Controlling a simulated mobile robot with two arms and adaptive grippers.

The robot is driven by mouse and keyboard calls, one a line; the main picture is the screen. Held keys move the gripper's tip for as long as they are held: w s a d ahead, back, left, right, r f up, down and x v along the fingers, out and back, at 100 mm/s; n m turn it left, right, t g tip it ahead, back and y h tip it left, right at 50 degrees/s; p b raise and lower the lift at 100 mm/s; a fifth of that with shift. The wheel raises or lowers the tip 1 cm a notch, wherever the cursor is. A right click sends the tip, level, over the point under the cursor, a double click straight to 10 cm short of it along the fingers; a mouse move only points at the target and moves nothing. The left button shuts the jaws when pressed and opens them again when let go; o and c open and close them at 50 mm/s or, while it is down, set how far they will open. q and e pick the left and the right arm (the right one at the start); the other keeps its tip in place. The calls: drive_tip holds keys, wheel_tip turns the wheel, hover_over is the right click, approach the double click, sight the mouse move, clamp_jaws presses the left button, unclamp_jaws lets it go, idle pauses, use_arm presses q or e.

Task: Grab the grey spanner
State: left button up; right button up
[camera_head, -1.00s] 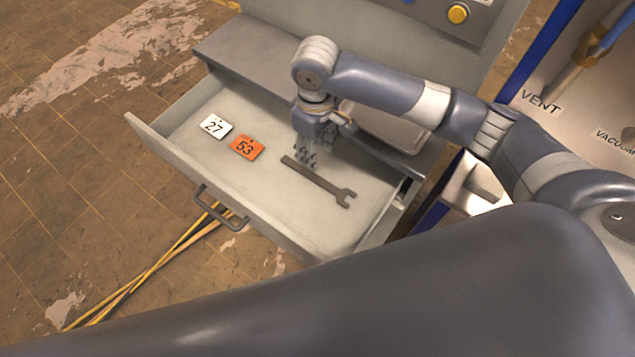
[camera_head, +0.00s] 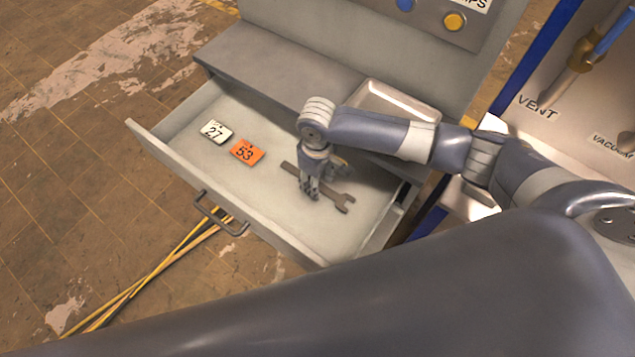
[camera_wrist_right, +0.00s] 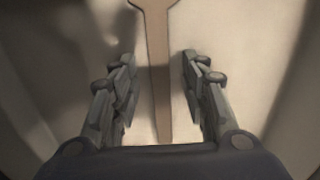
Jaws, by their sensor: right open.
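The grey spanner (camera_head: 337,196) lies flat in the open drawer (camera_head: 290,220), its open-jaw end toward the lower right. My right gripper (camera_head: 310,190) is low in the drawer, over the spanner's handle, and hides part of it. In the right wrist view the spanner (camera_wrist_right: 158,70) runs lengthwise between the two fingers of the right gripper (camera_wrist_right: 160,85). The fingers are apart, with a gap on each side of the handle. My left gripper is not in view.
A white tag marked 27 (camera_head: 216,132) and an orange tag marked 53 (camera_head: 247,152) lie in the drawer, left of the spanner. A metal tray (camera_head: 395,105) sits on the ledge behind. The drawer walls surround my gripper. Yellow cables (camera_head: 150,277) lie on the floor.

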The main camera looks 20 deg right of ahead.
clamp_jaws()
idle(0.3)
